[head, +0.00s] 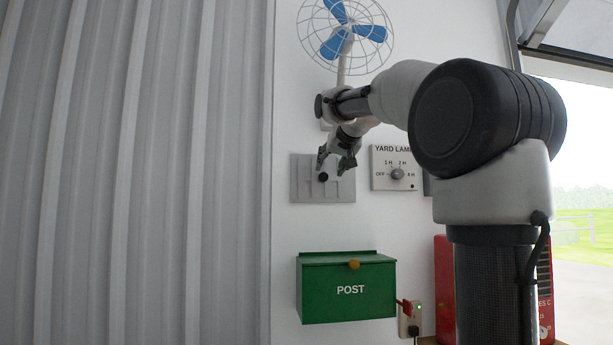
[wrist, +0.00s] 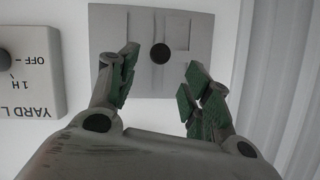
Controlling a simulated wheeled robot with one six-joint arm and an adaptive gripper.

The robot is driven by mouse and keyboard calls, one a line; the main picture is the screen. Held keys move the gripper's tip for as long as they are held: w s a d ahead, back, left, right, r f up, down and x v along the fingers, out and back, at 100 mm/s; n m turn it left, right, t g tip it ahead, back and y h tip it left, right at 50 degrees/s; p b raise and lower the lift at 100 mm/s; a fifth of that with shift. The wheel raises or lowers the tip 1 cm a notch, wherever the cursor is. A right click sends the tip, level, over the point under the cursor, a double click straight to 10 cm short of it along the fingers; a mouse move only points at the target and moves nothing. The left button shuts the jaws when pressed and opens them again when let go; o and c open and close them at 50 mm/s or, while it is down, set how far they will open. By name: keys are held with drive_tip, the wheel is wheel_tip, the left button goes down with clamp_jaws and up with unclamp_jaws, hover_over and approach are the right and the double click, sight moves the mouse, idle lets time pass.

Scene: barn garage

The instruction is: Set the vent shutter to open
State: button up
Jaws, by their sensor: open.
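The vent shutter is likely the flat grey wall panel (head: 302,190) with a round black knob (head: 323,177). In the wrist view the panel (wrist: 105,22) appears upside down, with raised strips and the black knob (wrist: 160,54) near its middle. No lettering on it can be read. My gripper (head: 335,163) is in front of the panel, its fingers spread. In the wrist view the two green-padded fingers (wrist: 162,62) stand on either side of the knob, with a gap on both sides. Whether the fingertips reach the knob's depth cannot be told.
A yard lamp dial plate (head: 380,180) is just right of the panel. A green post box (head: 345,305) hangs below, beside a socket (head: 410,325). A blue-bladed fan (head: 335,45) is above. Ribbed metal wall (head: 130,170) fills the left.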

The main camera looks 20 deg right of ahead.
sight(324, 175)
drive_tip(key=x, duration=0.7)
drive_tip(key=shift+s, duration=0.1)
clamp_jaws()
